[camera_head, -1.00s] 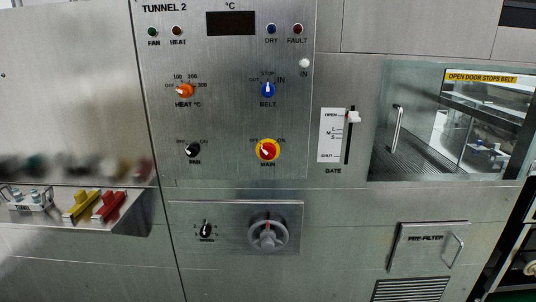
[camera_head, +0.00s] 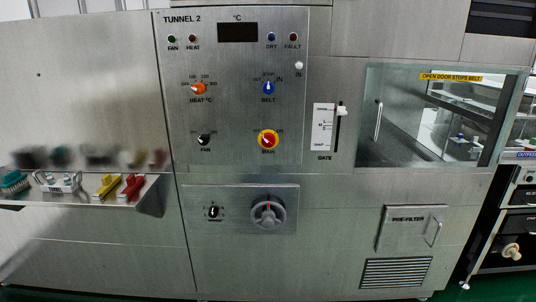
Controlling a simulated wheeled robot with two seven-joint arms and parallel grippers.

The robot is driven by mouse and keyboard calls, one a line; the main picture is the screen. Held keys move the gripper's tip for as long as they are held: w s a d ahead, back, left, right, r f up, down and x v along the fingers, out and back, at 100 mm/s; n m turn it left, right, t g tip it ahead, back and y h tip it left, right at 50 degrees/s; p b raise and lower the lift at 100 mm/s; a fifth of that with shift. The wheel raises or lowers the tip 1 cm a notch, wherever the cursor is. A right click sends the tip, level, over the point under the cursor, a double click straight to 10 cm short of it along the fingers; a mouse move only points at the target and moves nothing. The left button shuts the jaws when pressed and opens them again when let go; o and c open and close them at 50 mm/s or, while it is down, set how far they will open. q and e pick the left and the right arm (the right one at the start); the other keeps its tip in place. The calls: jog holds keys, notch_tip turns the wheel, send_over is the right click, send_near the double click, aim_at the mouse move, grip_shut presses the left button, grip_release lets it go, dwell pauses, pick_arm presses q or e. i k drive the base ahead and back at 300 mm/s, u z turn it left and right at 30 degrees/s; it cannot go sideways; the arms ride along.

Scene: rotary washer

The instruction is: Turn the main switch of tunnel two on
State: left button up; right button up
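The tunnel 2 panel (camera_head: 240,100) is a steel plate facing me. Its main switch (camera_head: 268,141) is a red knob on a yellow round plate, low on the panel's right side, with small labels at its upper left and upper right. The knob's pointer appears to lean to the upper left, toward the off label. Above it is the blue belt knob (camera_head: 268,88). To its left are the black fan knob (camera_head: 204,140) and the orange heat knob (camera_head: 198,89). Neither gripper shows in the view.
Below the panel is a grey handwheel (camera_head: 268,214) beside a small black knob (camera_head: 213,212). The gate slider (camera_head: 341,110) and a glass door (camera_head: 430,115) are to the right. A shelf (camera_head: 110,196) with yellow and red items juts out at left.

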aim_at(268, 139)
jog(key=u, duration=0.95)
jog(key=i, duration=1.1)
jog(key=z, duration=0.15)
